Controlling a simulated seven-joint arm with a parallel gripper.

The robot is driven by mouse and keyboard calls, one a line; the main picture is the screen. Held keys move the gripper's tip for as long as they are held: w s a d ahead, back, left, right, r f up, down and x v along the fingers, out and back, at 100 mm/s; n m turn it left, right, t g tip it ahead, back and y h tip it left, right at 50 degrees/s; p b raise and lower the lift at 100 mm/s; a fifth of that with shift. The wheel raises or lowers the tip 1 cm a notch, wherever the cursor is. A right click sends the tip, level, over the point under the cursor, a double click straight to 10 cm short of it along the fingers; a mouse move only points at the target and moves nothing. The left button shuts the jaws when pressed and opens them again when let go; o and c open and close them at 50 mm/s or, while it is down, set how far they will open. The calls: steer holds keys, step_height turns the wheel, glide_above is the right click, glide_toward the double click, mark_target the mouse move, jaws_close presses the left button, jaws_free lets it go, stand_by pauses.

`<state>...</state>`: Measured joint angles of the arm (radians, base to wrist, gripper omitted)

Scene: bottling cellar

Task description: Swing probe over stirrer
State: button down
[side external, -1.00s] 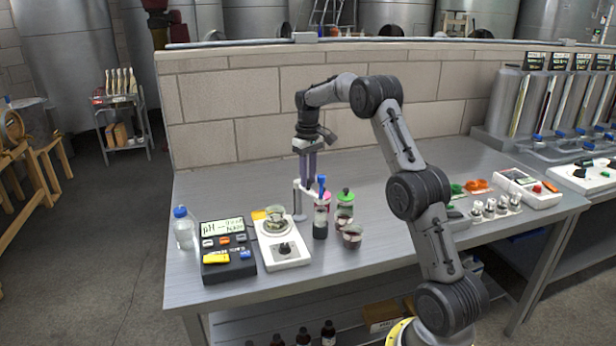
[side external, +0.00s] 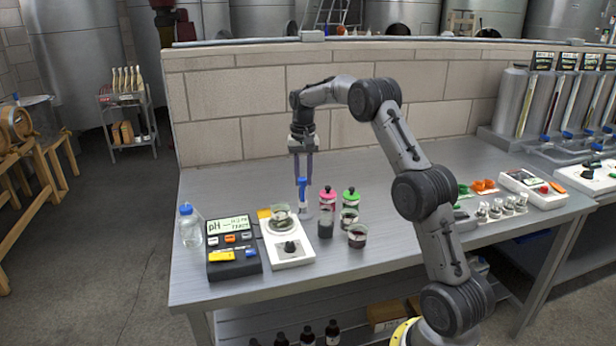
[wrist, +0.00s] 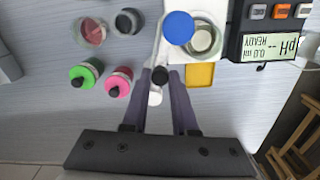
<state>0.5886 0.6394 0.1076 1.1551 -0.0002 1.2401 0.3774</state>
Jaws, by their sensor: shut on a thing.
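My gripper (side external: 304,177) is shut on the probe's swing arm, at a small black knob (wrist: 160,76) between the fingertips in the wrist view. The probe (side external: 302,192) has a blue cap; the cap shows in the wrist view (wrist: 179,28) at the edge of the stirrer's beaker. The stirrer (side external: 289,249) is a white box with a black knob. A glass beaker (side external: 281,214) stands on its plate and shows in the wrist view (wrist: 203,41). The fingers partly hide the swing arm, and the cap hides the probe's lower end in the wrist view.
A pink-topped bottle (side external: 327,197), a green-topped bottle (side external: 350,199) and small beakers (side external: 357,236) stand close on the right. The bench behind is clear.

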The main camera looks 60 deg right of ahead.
steer(key=shift+w+a+r+m, duration=0.1)
steer(key=shift+w+m, duration=0.4)
steer(key=shift+m, duration=0.65)
steer(key=shift+w+a+f+m, duration=0.1)
steer(key=shift+w+m, duration=0.45)
steer(key=shift+m, duration=0.65)
steer(key=shift+w+a+r+m, duration=0.1)
steer(key=shift+w+m, duration=0.4)
steer(key=shift+m, duration=0.65)
steer(key=c, duration=0.7)
jaws_free()
step_height(320, 180, up, 14)
steer(key=shift+f, duration=0.15)
